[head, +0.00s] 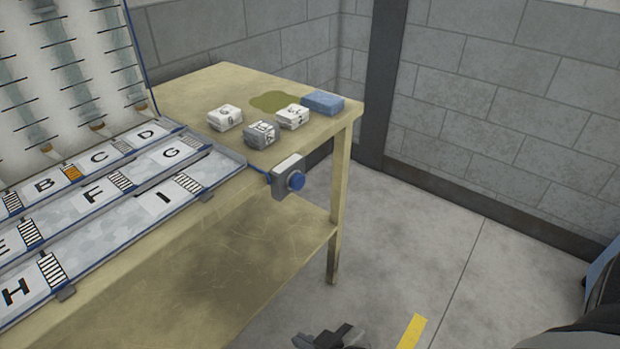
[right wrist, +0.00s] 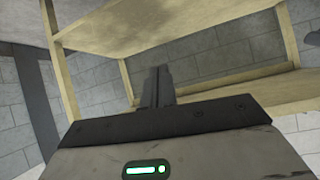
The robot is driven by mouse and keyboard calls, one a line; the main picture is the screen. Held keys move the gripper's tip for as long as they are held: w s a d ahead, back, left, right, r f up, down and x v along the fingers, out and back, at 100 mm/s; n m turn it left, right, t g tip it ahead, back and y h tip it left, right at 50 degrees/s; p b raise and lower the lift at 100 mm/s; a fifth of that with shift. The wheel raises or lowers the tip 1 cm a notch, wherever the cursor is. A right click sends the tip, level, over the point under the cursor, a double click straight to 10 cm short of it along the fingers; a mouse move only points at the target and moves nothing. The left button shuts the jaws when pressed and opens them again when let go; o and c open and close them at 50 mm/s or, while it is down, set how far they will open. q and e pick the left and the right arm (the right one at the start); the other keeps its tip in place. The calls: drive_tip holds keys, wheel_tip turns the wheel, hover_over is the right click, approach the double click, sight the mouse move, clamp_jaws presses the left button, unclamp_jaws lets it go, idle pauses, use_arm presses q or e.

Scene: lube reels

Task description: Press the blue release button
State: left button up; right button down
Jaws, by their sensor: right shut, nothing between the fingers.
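My right gripper (head: 318,338) shows at the bottom of the head view, below and apart from the button, over the floor. Its fingers are shut and empty. In the right wrist view the shut fingers (right wrist: 158,88) point toward the table's underside and lower shelf. The button cannot be made out in the right wrist view. My left gripper is not in view.
The wooden table (head: 190,92) has a lower shelf (head: 285,240) and a front leg (head: 339,200). Small labelled blocks (head: 225,118), a blue block (head: 322,103) and a greenish stain lie on top. Lettered trays (head: 110,235) fill the left.

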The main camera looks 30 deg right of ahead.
drive_tip(key=m+t+h, duration=0.4)
drive_tip(key=m+t, duration=0.1)
drive_tip(key=t, duration=0.5)
approach(298, 182)
wheel_tip(298, 182, down, 3)
drive_tip(key=s, duration=0.2)
drive_tip(key=d+r+m+t+h, duration=0.2)
drive_tip(key=d+r+m+h, duration=0.1)
drive_tip(key=d+h, duration=0.2)
drive_tip(key=shift+s+d+r, duration=0.2)
drive_tip(key=shift+d+r, duration=0.05)
drive_tip(key=shift+r, duration=0.05)
drive_tip(key=shift+w, duration=0.1)
use_arm(q)
drive_tip(key=b, duration=0.3)
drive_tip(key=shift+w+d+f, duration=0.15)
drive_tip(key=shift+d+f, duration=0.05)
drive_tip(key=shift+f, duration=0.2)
use_arm(e)
drive_tip(key=w+a, duration=0.3)
drive_tip(key=w, duration=0.5)
drive_tip(key=shift+a, duration=0.25)
